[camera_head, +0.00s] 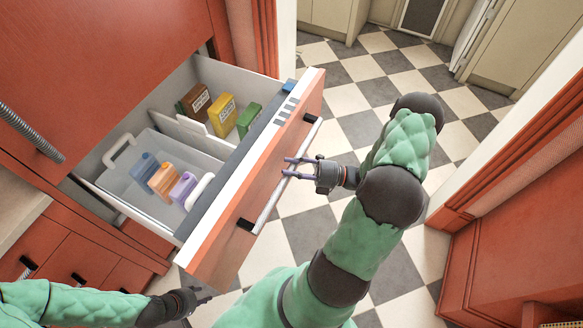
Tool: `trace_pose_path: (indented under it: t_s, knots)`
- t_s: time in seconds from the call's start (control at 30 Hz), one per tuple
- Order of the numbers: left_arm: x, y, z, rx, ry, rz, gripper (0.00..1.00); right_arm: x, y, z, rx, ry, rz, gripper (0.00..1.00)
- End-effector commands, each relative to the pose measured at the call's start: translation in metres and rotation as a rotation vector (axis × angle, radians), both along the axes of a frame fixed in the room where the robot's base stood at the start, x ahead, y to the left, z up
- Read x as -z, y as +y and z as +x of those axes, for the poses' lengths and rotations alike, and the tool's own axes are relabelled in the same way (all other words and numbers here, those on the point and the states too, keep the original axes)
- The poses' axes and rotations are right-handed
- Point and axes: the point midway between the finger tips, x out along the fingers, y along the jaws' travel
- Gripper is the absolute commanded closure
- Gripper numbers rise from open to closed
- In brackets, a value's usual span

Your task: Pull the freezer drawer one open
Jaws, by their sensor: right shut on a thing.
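The freezer drawer (262,165) with a red front stands pulled out of the red cabinet, its inside showing from above. Its bar handle (268,202) runs along the outer front between two black mounts. My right gripper (288,167) is at the middle of that handle, with its fingers shut on the bar. My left gripper (202,296) is low in the view, below the drawer's near corner and apart from it. Its fingers are small and dark, so their opening is unclear.
Brown, yellow (222,114) and green boxes stand at the drawer's back. A clear bin (123,180) with white handles holds blue, orange and purple containers. Chequered floor (345,98) lies free beyond the drawer front. Red cabinetry (515,235) stands at right.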

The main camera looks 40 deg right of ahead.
Motion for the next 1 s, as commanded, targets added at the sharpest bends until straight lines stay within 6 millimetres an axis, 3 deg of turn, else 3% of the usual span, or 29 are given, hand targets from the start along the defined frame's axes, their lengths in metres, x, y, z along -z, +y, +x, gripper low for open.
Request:
trace_pose_path:
  t_s: [0.03, 0.1, 0.13, 0.57, 1.0]
  knots:
    - [0.0, 0.0, 0.0, 0.0, 0.0, 0.0, 0.6, 0.001, -0.001, 0.0, 0.001, 0.002, -0.006, 0.63]
    - [0.0, 0.0, 0.0, 0.0, 0.0, 0.0, 0.6, 0.001, -0.001, 0.0, 0.002, 0.001, -0.005, 0.44]
    - [0.0, 0.0, 0.0, 0.0, 0.0, 0.0, 0.6, 0.001, -0.001, 0.0, 0.002, 0.001, -0.005, 0.41]
    - [0.0, 0.0, 0.0, 0.0, 0.0, 0.0, 0.6, 0.002, -0.006, -0.005, 0.005, 0.001, -0.003, 0.41]
    - [0.0, 0.0, 0.0, 0.0, 0.0, 0.0, 0.6, 0.017, -0.059, -0.062, 0.005, 0.001, -0.004, 0.41]
